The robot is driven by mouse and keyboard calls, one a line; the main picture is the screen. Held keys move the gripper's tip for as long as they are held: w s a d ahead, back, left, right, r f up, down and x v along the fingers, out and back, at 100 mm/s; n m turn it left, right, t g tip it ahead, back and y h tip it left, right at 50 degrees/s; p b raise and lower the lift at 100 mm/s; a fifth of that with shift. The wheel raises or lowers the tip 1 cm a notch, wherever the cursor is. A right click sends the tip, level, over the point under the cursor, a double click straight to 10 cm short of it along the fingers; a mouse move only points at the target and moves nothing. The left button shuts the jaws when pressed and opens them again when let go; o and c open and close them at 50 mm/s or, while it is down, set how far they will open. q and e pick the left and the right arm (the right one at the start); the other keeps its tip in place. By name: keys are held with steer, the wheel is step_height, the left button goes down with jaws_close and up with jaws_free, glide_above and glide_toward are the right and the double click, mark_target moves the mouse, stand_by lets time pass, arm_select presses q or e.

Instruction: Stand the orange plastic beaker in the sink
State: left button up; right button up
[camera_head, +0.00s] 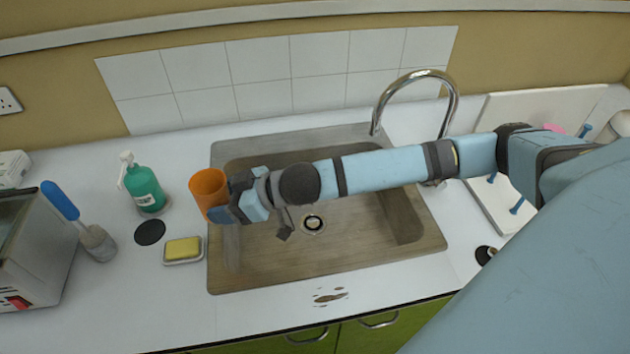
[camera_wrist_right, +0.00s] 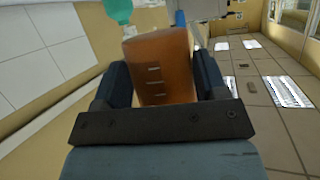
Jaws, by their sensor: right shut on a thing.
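The orange plastic beaker (camera_head: 207,186) is at the left rim of the sink in the head view, held by my right gripper (camera_head: 222,206). The right wrist view shows the beaker (camera_wrist_right: 160,68) between the two dark fingers of the right gripper (camera_wrist_right: 160,85), with pale marks on its side. The sink (camera_head: 330,265) is a brown-grey basin with a round drain (camera_head: 313,222). My right arm reaches across it from the right. Whether the beaker is clear of the rim is hard to tell. My left gripper is not in view.
A chrome tap (camera_head: 448,90) arches over the sink's back right. Left of the sink are a green soap bottle (camera_head: 146,189), a yellow sponge (camera_head: 183,248) in a dish, a black disc (camera_head: 150,232) and a blue-handled brush (camera_head: 62,203). A white drainer board (camera_head: 490,205) lies right.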

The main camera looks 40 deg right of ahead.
steer(key=d+f+b, duration=0.2)
steer(key=d+f, duration=0.5)
steer(key=d, duration=0.5)
steer(key=shift+w+f+b, duration=0.15)
steer(key=shift+f+b, duration=0.45)
steer(key=shift+f, duration=2.65)
steer(key=shift+w+f+b, duration=0.15)
steer(key=shift+f+b, duration=0.4)
steer(key=shift+f, duration=2.75)
steer(key=shift+w+f+b, duration=0.15)
steer(key=shift+f+b, duration=0.45)
steer(key=shift+f, duration=2.65)
steer(key=shift+f, duration=0.6)
steer(key=o, duration=0.9)
steer(key=shift+o, duration=0.2)
steer(key=shift+r, duration=0.15)
